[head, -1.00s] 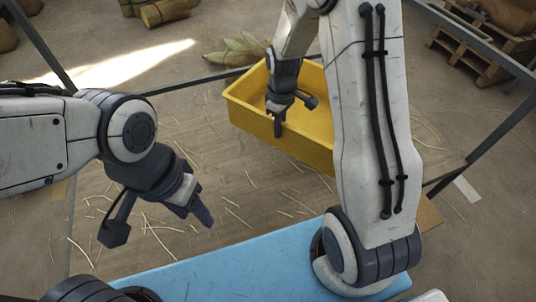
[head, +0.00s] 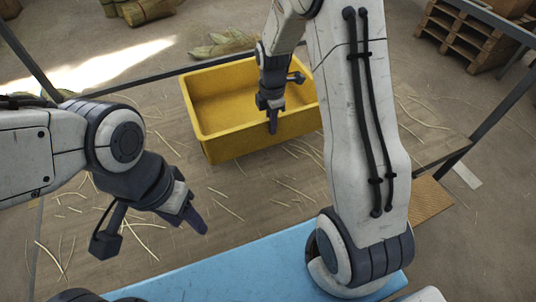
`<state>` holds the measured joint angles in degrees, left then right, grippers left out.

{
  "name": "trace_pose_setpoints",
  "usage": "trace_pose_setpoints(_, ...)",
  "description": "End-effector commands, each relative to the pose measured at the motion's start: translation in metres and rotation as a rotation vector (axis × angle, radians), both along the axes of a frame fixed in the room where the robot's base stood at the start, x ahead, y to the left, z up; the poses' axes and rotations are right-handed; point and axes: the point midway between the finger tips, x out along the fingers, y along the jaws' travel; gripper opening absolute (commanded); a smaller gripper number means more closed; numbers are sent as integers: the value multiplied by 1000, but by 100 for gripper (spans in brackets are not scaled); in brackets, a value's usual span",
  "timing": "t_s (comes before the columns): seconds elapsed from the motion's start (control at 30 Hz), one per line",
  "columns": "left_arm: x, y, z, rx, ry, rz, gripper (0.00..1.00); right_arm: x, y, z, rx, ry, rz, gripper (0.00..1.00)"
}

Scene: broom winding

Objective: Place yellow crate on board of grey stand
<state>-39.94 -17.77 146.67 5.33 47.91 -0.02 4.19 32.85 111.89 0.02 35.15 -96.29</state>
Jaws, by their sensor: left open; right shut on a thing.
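The yellow crate (head: 222,148) is open-topped and empty as far as I see, in the upper middle of the head view. My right gripper (head: 272,122) points down and is shut on the crate's near wall. My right arm crosses in front of the crate's right end. The crate is over the straw-strewn brown board (head: 235,195), framed by grey bars of the stand (head: 465,148). I cannot tell whether its base touches the board. My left gripper (head: 194,216) is open and empty, nearer to me and left of the crate.
A light blue surface (head: 225,265) lies along the near side. A wooden pallet (head: 465,40) stands at the back right, and bundles (head: 135,10) lie at the back left. Leafy husks (head: 222,44) lie beyond the far bar. Loose straw is scattered on the board.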

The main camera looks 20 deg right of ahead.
Motion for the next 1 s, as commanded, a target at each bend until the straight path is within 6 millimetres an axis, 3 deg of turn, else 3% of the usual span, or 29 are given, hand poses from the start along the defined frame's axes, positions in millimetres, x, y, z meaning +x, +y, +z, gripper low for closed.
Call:
trace_pose_setpoints(0.2,0,0,-6,0,0,0,50,-35,18,-23,0,-7,1,0)
trace_pose_setpoints(0.33,0,0,-7,0,0,0,50,-46,25,-31,0,-8,0,0)
trace_pose_setpoints(0.57,0,0,-9,0,0,0,50,-51,26,-41,0,-9,-2,0)
trace_pose_setpoints(0.8,0,0,-16,0,0,0,50,-51,26,-72,0,-7,-2,0)
trace_pose_setpoints(1.0,0,0,-15,0,0,0,50,-50,26,-74,-1,-10,-2,0)
